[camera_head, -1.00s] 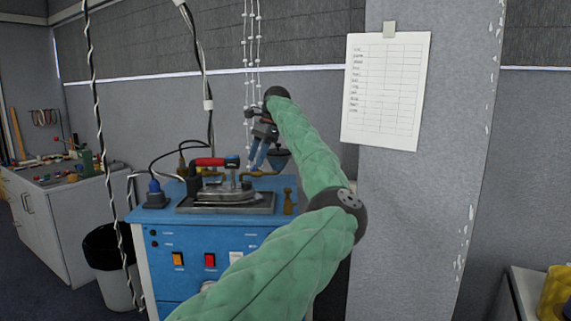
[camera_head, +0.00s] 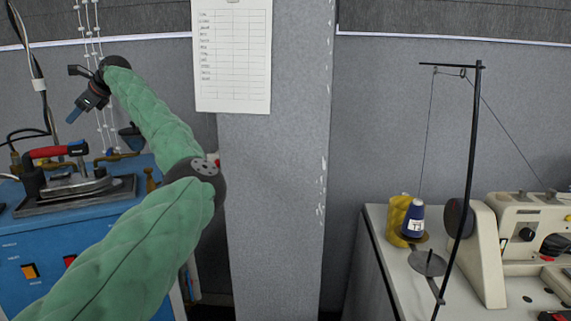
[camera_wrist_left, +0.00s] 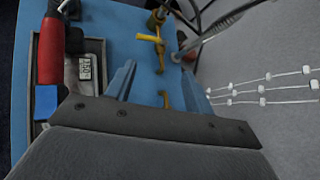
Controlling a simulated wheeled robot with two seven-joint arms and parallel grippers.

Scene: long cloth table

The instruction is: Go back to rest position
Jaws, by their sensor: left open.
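My left arm, in a green quilted sleeve, comes in from the lower left of the head view. Its left gripper (camera_head: 74,116) is raised beside the blue ironing station (camera_head: 85,240), near its back right part. In the left wrist view the two blue fingers of the left gripper (camera_wrist_left: 158,92) are spread apart with nothing between them. The iron (camera_head: 75,183) with a red handle rests flat on its dark plate, apart from the gripper. It also shows in the left wrist view (camera_wrist_left: 50,55). My right gripper is not in view.
A grey pillar (camera_head: 275,200) with a paper chart (camera_head: 233,60) stands right of my arm. A sewing machine (camera_head: 520,235), a thread stand (camera_head: 468,170) and a blue spool (camera_head: 413,220) stand on a pale table (camera_head: 380,255) at right. White beaded cords (camera_wrist_left: 265,90) hang near the left gripper.

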